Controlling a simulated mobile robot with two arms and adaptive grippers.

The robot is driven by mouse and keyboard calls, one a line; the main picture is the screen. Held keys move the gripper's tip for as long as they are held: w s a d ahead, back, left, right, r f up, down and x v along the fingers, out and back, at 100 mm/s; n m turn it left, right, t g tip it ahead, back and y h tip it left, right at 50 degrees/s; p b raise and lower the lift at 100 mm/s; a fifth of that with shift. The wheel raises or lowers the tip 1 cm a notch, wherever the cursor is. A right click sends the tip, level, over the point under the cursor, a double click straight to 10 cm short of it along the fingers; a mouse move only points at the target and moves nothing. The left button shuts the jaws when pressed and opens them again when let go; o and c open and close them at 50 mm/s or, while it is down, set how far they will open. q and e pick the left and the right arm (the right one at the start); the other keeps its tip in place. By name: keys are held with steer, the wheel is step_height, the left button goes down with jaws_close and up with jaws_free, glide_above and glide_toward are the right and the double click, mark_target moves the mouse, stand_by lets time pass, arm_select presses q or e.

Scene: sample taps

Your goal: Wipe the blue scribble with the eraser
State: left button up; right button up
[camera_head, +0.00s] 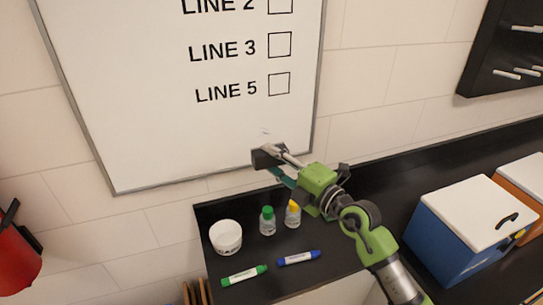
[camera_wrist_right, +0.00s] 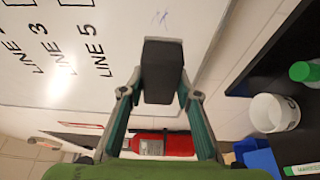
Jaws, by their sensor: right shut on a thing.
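The whiteboard (camera_head: 150,110) hangs on the tiled wall with printed lines and checkboxes. A small faint blue scribble (camera_head: 265,131) is on its lower part, below "LINE 5"; it also shows in the right wrist view (camera_wrist_right: 161,18). My right gripper (camera_head: 281,161) is shut on the dark eraser (camera_head: 265,157), which is just below the scribble in the head view. In the right wrist view the eraser (camera_wrist_right: 162,65) sits between both fingers and the scribble is beyond its far end. I cannot tell whether the eraser touches the board. My left gripper is out of view.
A black counter (camera_head: 235,272) below holds a white tub (camera_head: 226,238), two small bottles with green (camera_head: 267,222) and yellow (camera_head: 292,215) caps, and green (camera_head: 244,275) and blue (camera_head: 298,258) markers. A blue box with a white lid (camera_head: 478,215) stands right.

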steer(key=shift+w, duration=0.15)
steer(key=shift+w+a+b, duration=0.15)
steer(key=shift+w+a, duration=0.2)
steer(key=shift+w, duration=0.7)
steer(key=shift+w+a+b, duration=0.2)
steer(key=shift+w+a, duration=0.1)
steer(key=shift+w, duration=0.75)
steer(key=shift+w+a+b, duration=0.15)
steer(key=shift+w+a, duration=0.2)
steer(key=shift+w, duration=0.7)
steer(key=shift+w+a+b, duration=0.3)
steer(key=shift+w, duration=0.6)
steer(key=shift+d, duration=0.1)
